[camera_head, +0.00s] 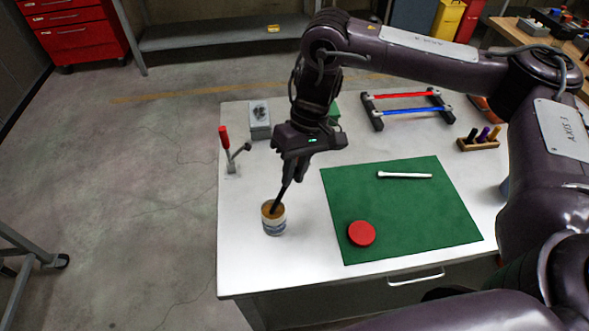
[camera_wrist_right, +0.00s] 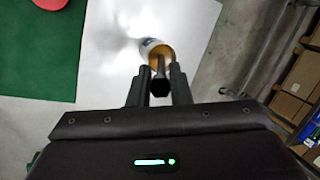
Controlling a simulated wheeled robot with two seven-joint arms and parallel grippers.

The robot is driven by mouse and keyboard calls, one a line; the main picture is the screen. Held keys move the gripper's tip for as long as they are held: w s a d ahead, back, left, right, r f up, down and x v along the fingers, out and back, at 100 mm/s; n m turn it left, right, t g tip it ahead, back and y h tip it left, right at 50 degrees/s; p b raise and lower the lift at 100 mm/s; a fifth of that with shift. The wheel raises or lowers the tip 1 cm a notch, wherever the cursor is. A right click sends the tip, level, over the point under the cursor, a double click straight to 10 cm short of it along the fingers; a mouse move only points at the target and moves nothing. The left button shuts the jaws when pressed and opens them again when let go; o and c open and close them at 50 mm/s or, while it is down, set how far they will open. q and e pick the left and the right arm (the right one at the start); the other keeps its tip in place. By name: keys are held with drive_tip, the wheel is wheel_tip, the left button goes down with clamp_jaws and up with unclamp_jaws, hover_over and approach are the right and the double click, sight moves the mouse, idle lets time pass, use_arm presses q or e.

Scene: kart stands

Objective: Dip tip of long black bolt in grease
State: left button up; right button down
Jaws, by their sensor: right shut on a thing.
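The long black bolt (camera_head: 279,199) is held in my right gripper (camera_head: 296,177), pointing down and tilted. Its lower end is at the mouth of the open grease jar (camera_head: 273,222), over the brown grease; I cannot tell how deep the tip sits. In the right wrist view the bolt's head (camera_wrist_right: 160,87) shows between the two fingers of the gripper (camera_wrist_right: 155,90), with the jar (camera_wrist_right: 155,48) and its orange-brown grease just beyond. My left gripper is not in view.
A green mat (camera_head: 400,215) holds a red round lid (camera_head: 362,233) and a white bolt-like rod (camera_head: 405,175). A red-handled clamp (camera_head: 228,150) stands at the table's left. A rack with red and blue bars (camera_head: 408,107) is at the back. The table (camera_head: 245,265) is clear around the jar.

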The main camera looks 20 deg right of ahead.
drive_tip(key=shift+s+f+p, duration=0.1)
drive_tip(key=shift+p, duration=0.25)
idle(1.3)
wheel_tip(320, 180, up, 7)
drive_tip(key=p, duration=0.9)
idle(0.4)
